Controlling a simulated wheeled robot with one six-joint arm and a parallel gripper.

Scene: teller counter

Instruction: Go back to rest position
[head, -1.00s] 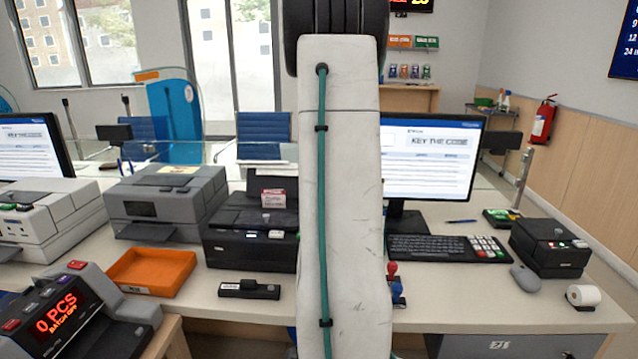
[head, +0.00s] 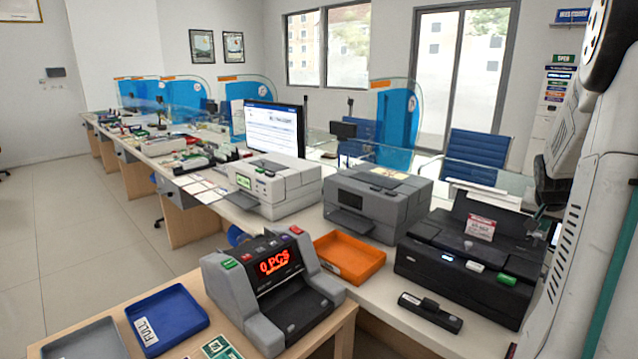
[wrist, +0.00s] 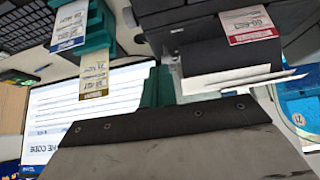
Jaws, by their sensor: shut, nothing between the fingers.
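My gripper (head: 541,212) hangs at the right of the head view beside the black printer, partly hidden by my white arm and its teal cable. In the wrist view, its teal fingertips (wrist: 158,86) show as one block above the riveted grey body, with nothing visible held. The black printer (head: 462,262) has a red-edged label and also fills the top of the wrist view (wrist: 200,25). White sheets (wrist: 235,82) show close behind the fingertips there; I cannot tell whether they touch.
A banknote counter (head: 270,290) reading 0 PCS, a blue tray (head: 190,300) and a grey tray (head: 112,350) stand on a lower table. An orange tray (head: 375,268), a grey printer (head: 375,215) and a small black device (head: 430,312) sit on the counter. Open floor lies left.

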